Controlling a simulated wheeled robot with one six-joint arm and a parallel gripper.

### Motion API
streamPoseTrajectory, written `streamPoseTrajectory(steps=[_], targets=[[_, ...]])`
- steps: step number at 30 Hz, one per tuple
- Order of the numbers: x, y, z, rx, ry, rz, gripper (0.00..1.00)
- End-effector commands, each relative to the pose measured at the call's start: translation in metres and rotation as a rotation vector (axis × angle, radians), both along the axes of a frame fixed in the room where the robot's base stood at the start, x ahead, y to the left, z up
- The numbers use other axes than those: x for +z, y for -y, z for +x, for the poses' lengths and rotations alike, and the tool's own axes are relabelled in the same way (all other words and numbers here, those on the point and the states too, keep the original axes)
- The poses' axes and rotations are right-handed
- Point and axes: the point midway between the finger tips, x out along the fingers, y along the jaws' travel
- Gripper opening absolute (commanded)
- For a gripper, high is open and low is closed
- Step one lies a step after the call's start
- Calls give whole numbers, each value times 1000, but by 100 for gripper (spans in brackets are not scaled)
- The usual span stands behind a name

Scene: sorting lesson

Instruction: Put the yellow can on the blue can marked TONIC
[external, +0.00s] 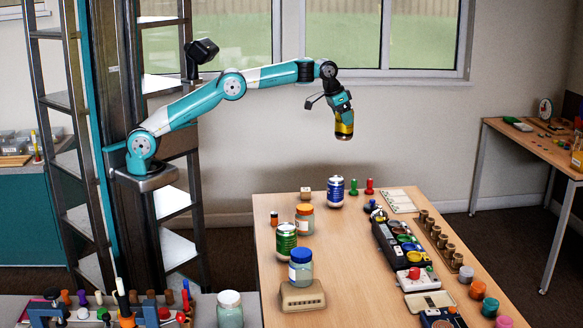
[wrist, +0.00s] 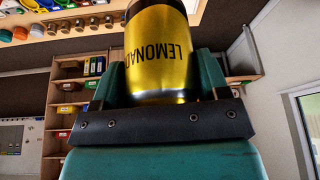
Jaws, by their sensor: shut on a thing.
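My gripper (external: 343,108) is shut on the yellow can (external: 344,128) and holds it high in the air above the far part of the table. In the wrist view the yellow can (wrist: 163,50) reads LEMONADE and sits between the two fingers of my gripper (wrist: 160,78). A blue can (external: 336,192) with a white band stands upright on the table, below the held can and apart from it. Its marking is too small to read.
The wooden table (external: 345,240) also bears a green can (external: 286,240), a jar with an orange lid (external: 305,219), and a blue-lidded jar (external: 300,267) on a beige block (external: 302,297). Red and green pegs (external: 369,186) stand right of the blue can. A dark tray (external: 400,242) lies along the right.

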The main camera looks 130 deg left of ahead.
Motion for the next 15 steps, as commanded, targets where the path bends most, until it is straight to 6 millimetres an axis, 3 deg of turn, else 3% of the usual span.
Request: streamPoseTrajectory(steps=[3, 8, 11, 15], targets=[[20, -22, -28, 54, 2, 0, 43], [22, -33, -46, 86, 1, -2, 43], [4, -34, -48, 89, -1, -4, 43], [-35, -33, -48, 88, -2, -6, 43]])
